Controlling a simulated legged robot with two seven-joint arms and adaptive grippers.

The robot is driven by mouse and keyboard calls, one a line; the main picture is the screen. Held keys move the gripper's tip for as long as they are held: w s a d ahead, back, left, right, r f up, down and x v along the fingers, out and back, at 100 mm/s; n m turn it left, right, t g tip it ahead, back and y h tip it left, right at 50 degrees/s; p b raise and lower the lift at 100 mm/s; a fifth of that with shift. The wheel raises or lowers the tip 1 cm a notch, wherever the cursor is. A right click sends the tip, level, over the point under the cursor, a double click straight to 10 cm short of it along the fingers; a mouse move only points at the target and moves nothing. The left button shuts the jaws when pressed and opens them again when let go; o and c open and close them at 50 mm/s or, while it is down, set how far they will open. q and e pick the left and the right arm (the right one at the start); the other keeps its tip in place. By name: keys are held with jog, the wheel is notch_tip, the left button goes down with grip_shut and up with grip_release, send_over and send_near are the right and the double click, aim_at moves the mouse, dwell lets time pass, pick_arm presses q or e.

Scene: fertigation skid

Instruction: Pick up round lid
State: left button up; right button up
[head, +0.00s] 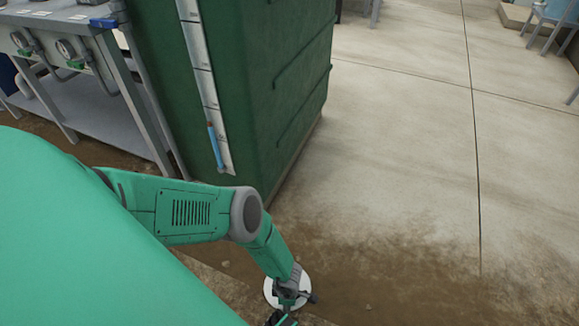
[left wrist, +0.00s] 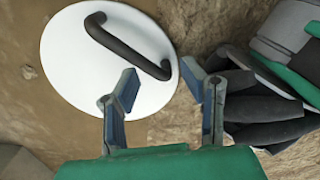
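The round lid is a white disc (left wrist: 75,65) with a dark arched handle (left wrist: 125,48), lying on brown ground in the left wrist view. In the head view the lid (head: 269,292) shows at the bottom, partly hidden by my left gripper (head: 290,293). My left gripper (left wrist: 160,78) is open, with its two fingers apart and nothing between them that I can see gripped. In the left wrist view, the handle's lower right end appears just beyond the gap between the fingertips. I cannot tell the height left.
A green tank (head: 265,80) with a white level gauge (head: 200,75) stands behind my left arm. A grey metal bench (head: 100,105) with valves is at the left. Open concrete floor (head: 410,130) lies to the right. A blue chair (head: 555,18) is far right.

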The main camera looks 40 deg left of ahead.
pick_arm(q)
jog(key=shift+s+a+f, duration=0.3)
jog(key=shift+a+f, duration=0.05)
jog(key=shift+f, duration=0.35)
jog(key=shift+s+a, duration=0.1)
jog(key=shift+s, duration=0.1)
jog(key=shift+d, duration=0.2)
grip_shut()
